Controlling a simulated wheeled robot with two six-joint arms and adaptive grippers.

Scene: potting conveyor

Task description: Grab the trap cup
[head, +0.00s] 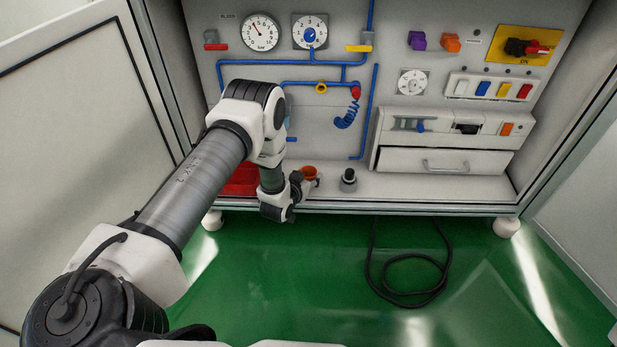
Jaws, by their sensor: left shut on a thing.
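A small orange-red cup (309,171), which I take to be the trap cup, is at the front of the cabinet's floor shelf, left of centre. My left gripper (305,183) is right at the cup and shut on it, with dark fingers against its side. The cup's lower part is hidden by the gripper. I cannot tell whether its base touches the shelf. My right gripper is not in view.
A small dark knob-like fitting (348,180) stands on the shelf to the right. A red tray or box (240,181) is partly hidden behind my arm. A closed drawer (443,161) sits at right. A black cable (410,292) lies looped on the green floor.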

